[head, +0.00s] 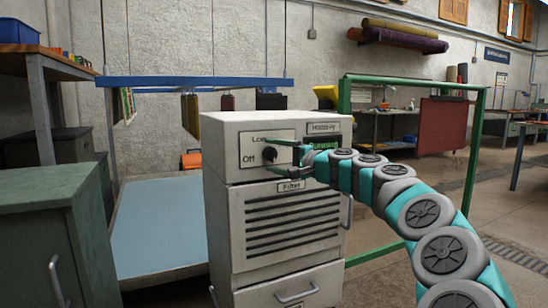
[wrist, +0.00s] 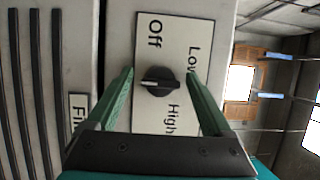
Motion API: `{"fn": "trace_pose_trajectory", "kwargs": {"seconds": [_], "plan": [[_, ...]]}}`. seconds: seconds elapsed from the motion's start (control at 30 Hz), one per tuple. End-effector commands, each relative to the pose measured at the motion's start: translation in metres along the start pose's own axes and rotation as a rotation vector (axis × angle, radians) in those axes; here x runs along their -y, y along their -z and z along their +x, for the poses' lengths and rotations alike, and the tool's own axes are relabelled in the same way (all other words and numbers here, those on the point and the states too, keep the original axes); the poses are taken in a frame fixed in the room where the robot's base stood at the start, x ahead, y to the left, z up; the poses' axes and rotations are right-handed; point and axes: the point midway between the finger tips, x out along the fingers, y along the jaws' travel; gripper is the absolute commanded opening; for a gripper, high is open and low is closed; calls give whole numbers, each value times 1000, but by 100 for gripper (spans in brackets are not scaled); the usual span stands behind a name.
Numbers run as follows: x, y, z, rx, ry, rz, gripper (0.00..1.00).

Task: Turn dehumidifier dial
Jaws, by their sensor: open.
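The dehumidifier (head: 222,220) is a white cabinet with a control plate (head: 248,138) at its upper front. The black dial (head: 269,155) sits on this plate. It also shows in the wrist view (wrist: 160,82), with "Off" above, "Low" to the right and "High" below. There, its ridge lies roughly crosswise, with a pale mark on the left part. I cannot tell which end is the pointer. My gripper (head: 267,155) is open, its green fingers on either side of the dial. In the wrist view (wrist: 160,75) gaps show between fingers and dial.
A "Filter" label (head: 291,186) and louvred grille (head: 290,222) lie below the dial. A "Humidity" label and green lettering (head: 323,146) are on the right. A green cabinet (head: 45,225) stands at the left front, a blue-topped table (head: 160,225) behind it.

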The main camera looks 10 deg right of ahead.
Motion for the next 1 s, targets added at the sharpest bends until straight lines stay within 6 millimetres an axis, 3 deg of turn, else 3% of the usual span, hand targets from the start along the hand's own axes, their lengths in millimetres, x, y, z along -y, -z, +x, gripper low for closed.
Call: {"fn": "trace_pose_trajectory", "kwargs": {"seconds": [0.17, 0.63, 1.0], "plan": [[0, 1, -6, -1, 1, 1, 85], [0, 1, -69, -2, 1, 0, 85], [0, 0, -78, 0, 1, 0, 85]]}}
